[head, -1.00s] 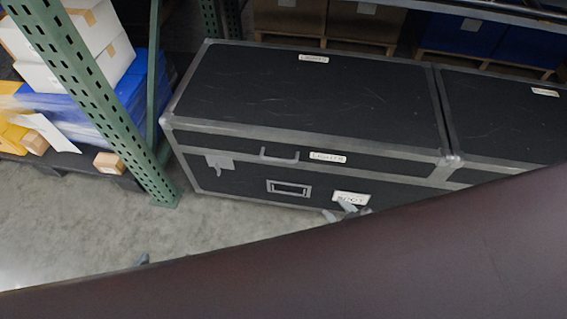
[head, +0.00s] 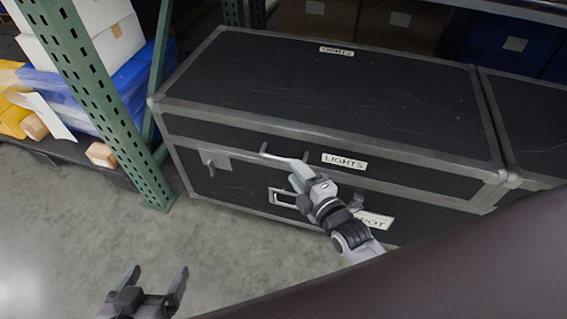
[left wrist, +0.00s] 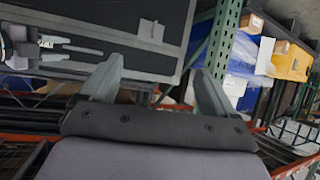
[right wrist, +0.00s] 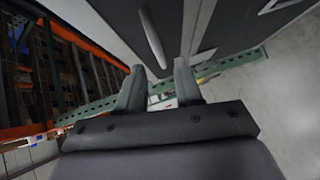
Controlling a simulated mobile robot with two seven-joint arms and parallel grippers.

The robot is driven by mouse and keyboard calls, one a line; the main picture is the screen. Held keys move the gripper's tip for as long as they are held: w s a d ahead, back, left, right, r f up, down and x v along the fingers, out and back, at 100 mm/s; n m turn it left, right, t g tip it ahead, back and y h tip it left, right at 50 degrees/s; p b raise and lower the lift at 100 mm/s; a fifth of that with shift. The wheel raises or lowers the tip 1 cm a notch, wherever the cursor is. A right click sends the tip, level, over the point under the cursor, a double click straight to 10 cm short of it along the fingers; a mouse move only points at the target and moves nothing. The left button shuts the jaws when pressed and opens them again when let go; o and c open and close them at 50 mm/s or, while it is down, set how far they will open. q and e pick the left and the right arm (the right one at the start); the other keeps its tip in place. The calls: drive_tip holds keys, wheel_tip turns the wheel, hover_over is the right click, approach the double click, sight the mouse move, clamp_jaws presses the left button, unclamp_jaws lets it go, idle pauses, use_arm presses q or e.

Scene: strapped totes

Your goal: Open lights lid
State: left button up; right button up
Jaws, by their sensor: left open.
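The black lights case (head: 330,90) with grey metal edges has its lid closed. A "LIGHTS" label (head: 344,162) is on the lid's front. A grey lid handle (head: 282,156) sits left of that label. My right gripper (head: 296,170) is at the handle, its fingers partly covering it. In the right wrist view the fingers (right wrist: 160,75) are apart, with the handle (right wrist: 152,38) just beyond and between the tips; no grip on it shows. My left gripper (head: 152,280) is open and empty, low over the floor left of the case. The left wrist view shows a latch (left wrist: 150,30) on the case front.
A green perforated rack post (head: 95,95) stands close to the case's left end. Boxes and blue totes (head: 120,85) lie behind it. A second black case (head: 535,115) adjoins on the right. The floor (head: 110,220) in front is clear.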

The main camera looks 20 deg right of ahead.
sight(286, 159)
drive_tip(key=b+x, duration=0.2)
drive_tip(key=x, duration=0.4)
drive_tip(key=shift+w, duration=0.25)
clamp_jaws()
